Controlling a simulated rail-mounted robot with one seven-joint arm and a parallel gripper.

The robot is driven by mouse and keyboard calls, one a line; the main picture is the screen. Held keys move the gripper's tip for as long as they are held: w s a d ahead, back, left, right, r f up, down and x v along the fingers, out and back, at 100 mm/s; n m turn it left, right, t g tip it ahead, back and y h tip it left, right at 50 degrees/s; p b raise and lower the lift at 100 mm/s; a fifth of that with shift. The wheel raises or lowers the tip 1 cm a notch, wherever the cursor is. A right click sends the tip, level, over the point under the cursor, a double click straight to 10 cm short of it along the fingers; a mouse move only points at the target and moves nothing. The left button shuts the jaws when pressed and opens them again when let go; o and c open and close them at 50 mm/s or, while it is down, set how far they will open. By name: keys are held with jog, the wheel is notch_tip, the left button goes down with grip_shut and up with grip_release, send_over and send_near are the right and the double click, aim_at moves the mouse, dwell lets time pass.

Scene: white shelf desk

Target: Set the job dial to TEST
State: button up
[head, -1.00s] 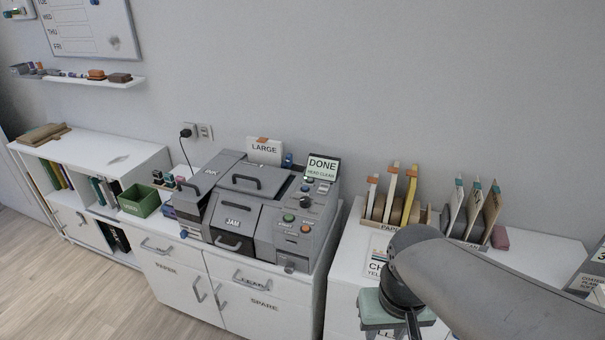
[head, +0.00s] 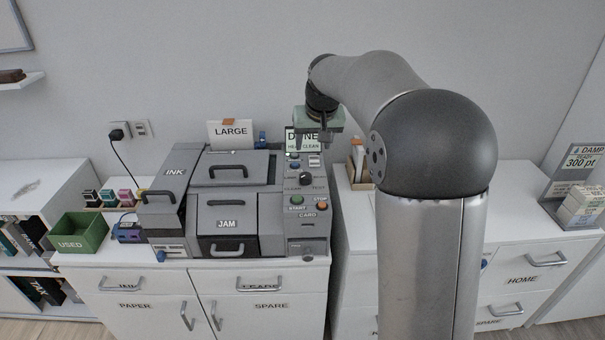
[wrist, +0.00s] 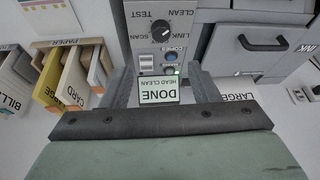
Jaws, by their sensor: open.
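The job dial (head: 306,179) is a black round knob on the right-hand control panel of the grey printer (head: 235,166). In the wrist view the dial (wrist: 160,32) appears upside down, with TEST, CLEAN, LINK and SCAN labels around it. My gripper (head: 313,146) is open and empty, above the back of the panel and apart from the dial. In the wrist view my gripper's fingers (wrist: 160,74) spread either side of the DONE / HEAD CLEAN screen (wrist: 159,90), with the dial beyond them.
Green START (head: 297,199) and orange STOP (head: 322,205) buttons sit just below the dial. A blue button (wrist: 171,57) lies between screen and dial. A LARGE card (head: 230,133) stands behind the printer. A paper rack (head: 357,165) stands right of it.

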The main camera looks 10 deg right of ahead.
aim_at(306, 175)
jog(key=p+x, duration=0.1)
jog(key=x, duration=1.4)
jog(key=c, duration=1)
